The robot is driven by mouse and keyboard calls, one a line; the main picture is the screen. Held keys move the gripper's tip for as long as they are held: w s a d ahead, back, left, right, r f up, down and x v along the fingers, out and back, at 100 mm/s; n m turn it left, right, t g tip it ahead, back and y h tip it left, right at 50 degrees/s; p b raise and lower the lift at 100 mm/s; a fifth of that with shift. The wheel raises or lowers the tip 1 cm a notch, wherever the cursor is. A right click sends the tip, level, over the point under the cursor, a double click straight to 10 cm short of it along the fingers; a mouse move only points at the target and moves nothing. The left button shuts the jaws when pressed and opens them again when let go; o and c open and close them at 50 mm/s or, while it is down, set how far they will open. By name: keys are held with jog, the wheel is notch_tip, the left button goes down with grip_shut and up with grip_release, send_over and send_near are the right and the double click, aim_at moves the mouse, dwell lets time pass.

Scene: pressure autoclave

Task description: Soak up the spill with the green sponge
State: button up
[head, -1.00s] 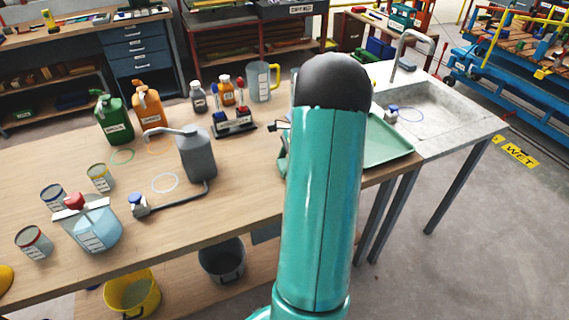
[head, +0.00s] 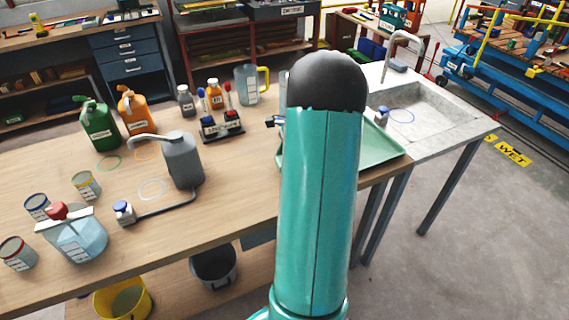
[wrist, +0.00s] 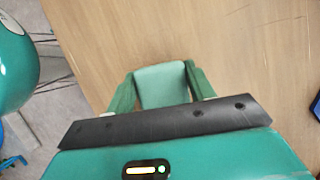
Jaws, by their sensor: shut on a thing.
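In the wrist view, my gripper (wrist: 160,88) is shut on the pale green sponge (wrist: 163,84), which sits between its two dark green fingers. Bare wooden tabletop (wrist: 235,50) lies below and around it, and I cannot tell the height of the sponge above the wood. In the head view, my own arm covers the gripper and the sponge. I cannot make out a spill in either view.
A green tray (head: 385,150) lies right of my arm, beside the sink (head: 425,110). A grey can (head: 183,162), a green jug (head: 98,125), an orange jug (head: 137,112) and a blue-liquid container (head: 80,240) stand left. Bare wood lies along the front.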

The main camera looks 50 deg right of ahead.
jog(key=shift+s+r, duration=0.1)
jog(key=shift+r, duration=0.2)
jog(key=shift+w+a+r, duration=0.1)
jog(key=shift+w+r, duration=0.1)
jog(key=shift+s+r, duration=0.15)
jog(key=shift+r, duration=2.3)
